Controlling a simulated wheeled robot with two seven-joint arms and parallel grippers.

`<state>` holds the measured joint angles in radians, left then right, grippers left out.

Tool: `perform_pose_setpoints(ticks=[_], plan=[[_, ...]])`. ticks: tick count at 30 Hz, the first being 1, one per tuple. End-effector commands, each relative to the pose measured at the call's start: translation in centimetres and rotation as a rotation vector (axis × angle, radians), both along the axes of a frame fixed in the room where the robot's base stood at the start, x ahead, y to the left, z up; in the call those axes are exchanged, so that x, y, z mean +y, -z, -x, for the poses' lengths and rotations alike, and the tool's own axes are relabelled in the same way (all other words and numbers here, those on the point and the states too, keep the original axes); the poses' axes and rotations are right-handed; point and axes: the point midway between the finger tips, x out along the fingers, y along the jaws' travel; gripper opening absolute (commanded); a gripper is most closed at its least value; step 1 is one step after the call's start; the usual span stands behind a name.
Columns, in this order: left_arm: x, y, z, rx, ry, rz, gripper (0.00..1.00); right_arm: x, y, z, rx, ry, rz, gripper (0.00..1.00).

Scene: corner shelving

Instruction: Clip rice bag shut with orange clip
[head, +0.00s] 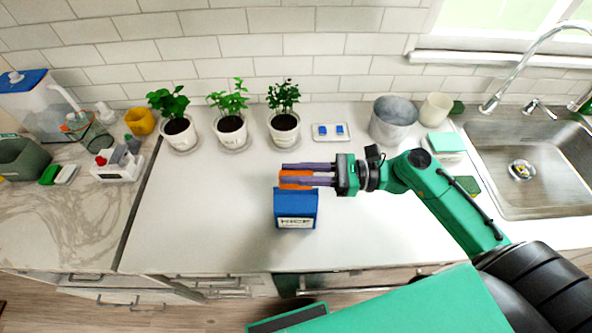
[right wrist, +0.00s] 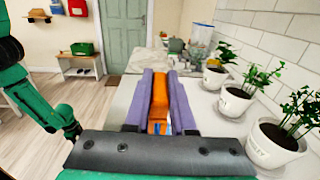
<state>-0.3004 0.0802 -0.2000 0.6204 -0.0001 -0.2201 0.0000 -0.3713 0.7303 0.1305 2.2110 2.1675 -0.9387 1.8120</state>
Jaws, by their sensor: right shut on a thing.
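The blue rice bag (head: 296,208) stands upright on the white counter in the head view, its lettered face toward me. The orange clip (head: 290,186) is at the bag's top edge. My right gripper (head: 284,174) reaches in from the right, its purple fingers shut on the clip. In the right wrist view the clip (right wrist: 160,95) lies lengthwise between the two fingers (right wrist: 160,80). I cannot tell whether the clip's jaws are around the bag's top or just above it. My left gripper does not show in the head view.
Three potted plants (head: 231,130) stand along the back wall. A small tray with blue pieces (head: 329,131), a grey pot (head: 392,122) and a sink (head: 525,165) are to the right. The counter (head: 190,220) left of the bag is clear.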

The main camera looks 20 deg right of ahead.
Motion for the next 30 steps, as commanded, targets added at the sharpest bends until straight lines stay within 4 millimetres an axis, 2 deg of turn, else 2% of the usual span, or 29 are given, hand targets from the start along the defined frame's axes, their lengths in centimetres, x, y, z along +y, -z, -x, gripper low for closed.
perform_pose_setpoints(ticks=[12, 30], plan=[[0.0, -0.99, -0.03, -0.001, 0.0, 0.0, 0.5, -0.01, -0.19, -0.02, 0.001, 0.0, 0.0, 0.0], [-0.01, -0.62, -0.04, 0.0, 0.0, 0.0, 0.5, -0.01, 0.7, -0.03, 0.001, 0.001, -0.001, 0.0]])
